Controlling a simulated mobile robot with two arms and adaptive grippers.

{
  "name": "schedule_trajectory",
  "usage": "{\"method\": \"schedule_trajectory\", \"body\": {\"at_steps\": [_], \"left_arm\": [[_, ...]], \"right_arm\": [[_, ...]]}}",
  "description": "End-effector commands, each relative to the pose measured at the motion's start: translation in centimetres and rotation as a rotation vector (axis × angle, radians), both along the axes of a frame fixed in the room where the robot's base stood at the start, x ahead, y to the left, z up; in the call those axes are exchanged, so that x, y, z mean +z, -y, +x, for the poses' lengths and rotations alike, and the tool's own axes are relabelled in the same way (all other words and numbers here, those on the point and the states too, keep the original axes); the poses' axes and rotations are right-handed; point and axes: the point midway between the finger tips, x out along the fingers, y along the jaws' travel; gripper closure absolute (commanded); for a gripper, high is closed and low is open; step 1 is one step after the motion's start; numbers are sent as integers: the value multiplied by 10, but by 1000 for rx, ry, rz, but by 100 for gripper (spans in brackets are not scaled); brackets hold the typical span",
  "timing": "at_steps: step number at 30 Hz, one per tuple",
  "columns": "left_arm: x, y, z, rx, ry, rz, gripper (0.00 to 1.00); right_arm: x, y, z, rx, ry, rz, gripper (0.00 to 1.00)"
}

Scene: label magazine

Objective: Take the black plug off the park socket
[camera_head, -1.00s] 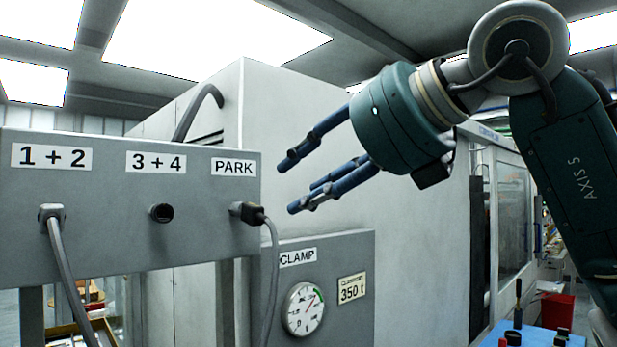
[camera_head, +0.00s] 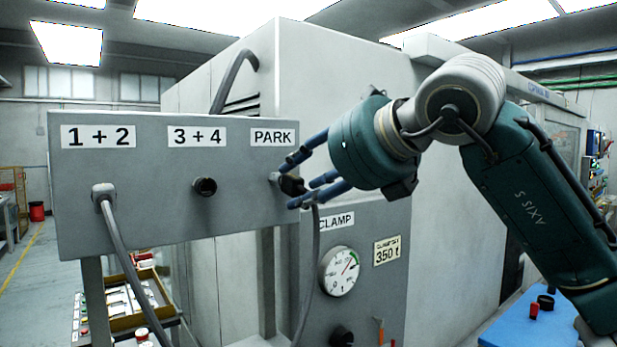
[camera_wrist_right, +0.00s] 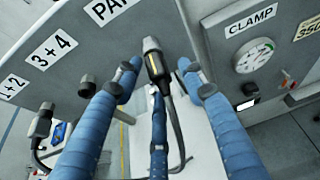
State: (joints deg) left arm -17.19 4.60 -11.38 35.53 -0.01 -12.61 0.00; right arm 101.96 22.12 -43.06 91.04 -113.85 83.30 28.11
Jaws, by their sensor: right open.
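The black plug (camera_head: 291,185) sits in the park socket (camera_head: 274,178) under the PARK label, and its grey cable hangs down. In the right wrist view the plug (camera_wrist_right: 153,62) stands out from the panel between my blue fingers. My right gripper (camera_head: 298,182) is open, with its fingers around the plug, above and below it. I cannot tell whether any finger touches the plug. The fingers partly hide the plug in the head view. My left gripper is not in view.
The grey panel (camera_head: 150,228) also carries a plugged grey connector (camera_head: 104,197) under 1 + 2 and an empty socket (camera_head: 205,187) under 3 + 4. A clamp gauge (camera_head: 339,271) is below right of the plug. A blue surface (camera_head: 530,325) is at lower right.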

Motion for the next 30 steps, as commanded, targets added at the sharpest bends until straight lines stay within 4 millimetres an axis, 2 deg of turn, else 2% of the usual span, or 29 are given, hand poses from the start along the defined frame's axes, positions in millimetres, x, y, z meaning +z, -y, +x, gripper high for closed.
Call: {"method": "schedule_trajectory", "body": {"at_steps": [2,7,8,17,30], "left_arm": [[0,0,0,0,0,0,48],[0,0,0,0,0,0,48],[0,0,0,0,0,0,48],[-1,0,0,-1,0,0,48],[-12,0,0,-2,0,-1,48]], "right_arm": [[0,0,0,0,0,0,63],[0,0,0,0,0,0,97],[0,0,0,0,0,0,99],[-1,1,-1,-1,-1,0,100],[-1,11,-14,-3,-1,0,100]]}}
